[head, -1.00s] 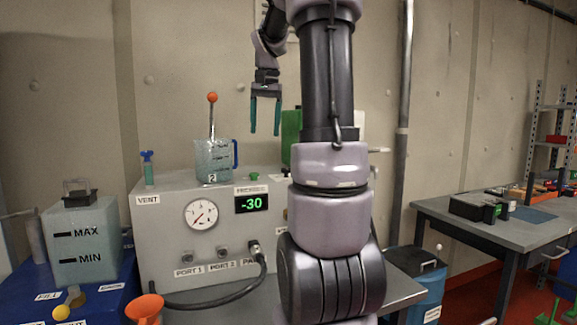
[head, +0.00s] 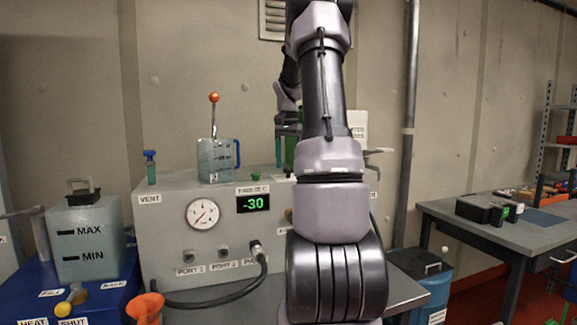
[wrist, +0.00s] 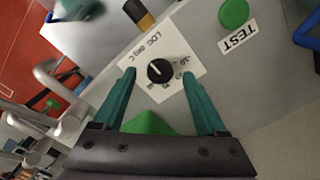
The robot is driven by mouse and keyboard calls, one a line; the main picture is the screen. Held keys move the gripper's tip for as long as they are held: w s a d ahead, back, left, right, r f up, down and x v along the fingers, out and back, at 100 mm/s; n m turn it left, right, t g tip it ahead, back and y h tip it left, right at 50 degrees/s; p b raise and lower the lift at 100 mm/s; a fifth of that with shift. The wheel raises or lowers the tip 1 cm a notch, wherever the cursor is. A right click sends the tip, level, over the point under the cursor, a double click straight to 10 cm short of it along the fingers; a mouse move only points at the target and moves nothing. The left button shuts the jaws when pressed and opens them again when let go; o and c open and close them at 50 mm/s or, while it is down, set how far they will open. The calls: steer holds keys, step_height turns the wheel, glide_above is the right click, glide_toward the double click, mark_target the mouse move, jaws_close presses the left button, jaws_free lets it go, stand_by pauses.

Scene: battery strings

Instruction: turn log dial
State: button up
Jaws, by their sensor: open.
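The log dial (wrist: 160,71) is a round black knob with a white pointer on a white plate (wrist: 184,48) lettered "LOG deg C" with numbers. In the wrist view my gripper (wrist: 158,82) is open, with one teal finger on each side of the knob. The knob appears between the fingertips, and I cannot tell whether they touch it. In the head view my gripper (head: 288,131) is above the back right of the grey panel box, partly behind my arm. The dial is hidden by my arm there.
A green button (wrist: 233,13) with a TEST label is near the dial. The panel box (head: 160,232) carries a gauge (head: 202,214), a display (head: 253,203) reading -30 and a jug (head: 215,160) with an orange-topped lever. A pipe (wrist: 62,87) is left in the wrist view.

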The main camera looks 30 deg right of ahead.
steer(key=shift+f, duration=0.65)
jaws_close()
